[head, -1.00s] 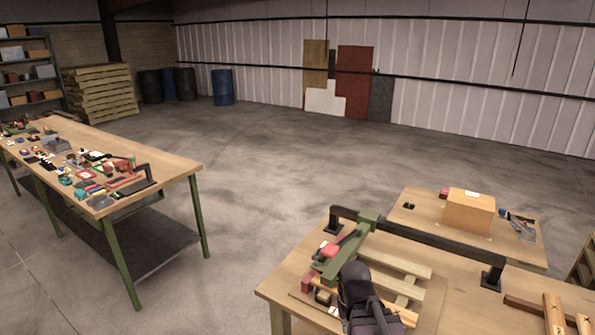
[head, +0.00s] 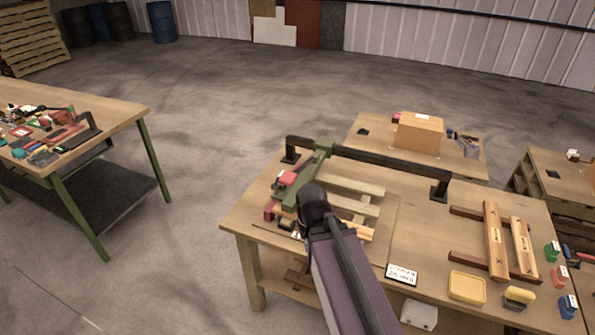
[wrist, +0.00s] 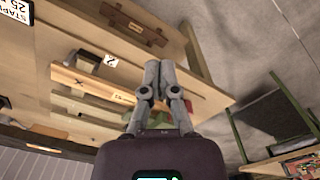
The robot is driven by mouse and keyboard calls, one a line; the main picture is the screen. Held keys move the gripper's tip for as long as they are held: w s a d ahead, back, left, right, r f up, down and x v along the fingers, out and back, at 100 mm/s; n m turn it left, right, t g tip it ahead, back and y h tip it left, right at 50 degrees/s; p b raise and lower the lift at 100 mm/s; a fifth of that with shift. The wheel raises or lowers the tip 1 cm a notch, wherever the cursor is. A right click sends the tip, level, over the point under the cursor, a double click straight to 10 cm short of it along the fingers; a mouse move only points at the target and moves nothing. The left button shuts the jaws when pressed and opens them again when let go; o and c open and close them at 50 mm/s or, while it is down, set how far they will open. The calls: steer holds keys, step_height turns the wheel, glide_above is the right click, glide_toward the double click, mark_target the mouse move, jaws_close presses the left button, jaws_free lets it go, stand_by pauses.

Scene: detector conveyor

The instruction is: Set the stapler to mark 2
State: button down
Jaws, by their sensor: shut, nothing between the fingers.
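The stapler looks to be the red-topped tool (head: 287,178) on the green arm (head: 308,170), which reaches from the black rail over the wooden pallet (head: 358,205). In the wrist view, a green and red part (wrist: 182,115) shows partly behind my fingers. A white tag with a 2 (wrist: 109,61), mark 2, stands beside a pallet board in the wrist view; I cannot read it in the head view. My gripper (wrist: 161,66) is shut and empty over the pallet area. My own arm hides it and part of the pallet in the head view.
The black rail (head: 390,165) crosses the back of the workbench (head: 430,235). A printed sign (head: 402,275), a yellow tray (head: 467,287) and wooden boards (head: 493,242) lie to the right. A cluttered table (head: 115,110) stands left, with open floor between.

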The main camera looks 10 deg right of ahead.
stand_by(0.4)
steer(key=c, duration=1.1)
jaws_free()
steer(key=o, duration=0.3)
steer(key=shift+w+d, duration=0.1)
steer(key=shift+w, duration=0.2)
steer(key=o, duration=0.6)
steer(key=w, duration=0.2)
steer(key=w+d, duration=0.1)
steer(key=shift+w+r+t+p, duration=0.35)
steer(key=shift+r+t+p, duration=0.05)
steer(key=w+d+r+t, duration=0.1)
steer(key=w+d, duration=0.2)
steer(key=w, duration=0.3)
steer(key=w+d+r+n+t+p, duration=0.1)
steer(key=w+d, duration=0.2)
steer(key=w, duration=0.3)
steer(key=w+d+r+t+p, duration=0.1)
steer(key=w+d+r, duration=0.1)
steer(key=w, duration=0.4)
steer(key=shift+d+n+t+y, duration=0.4)
steer(key=shift+d, duration=0.35)
steer(key=shift+f, duration=0.25)
steer(key=b+x, duration=1.2)
steer(key=x, duration=0.1)
steer(key=shift+f, duration=0.2)
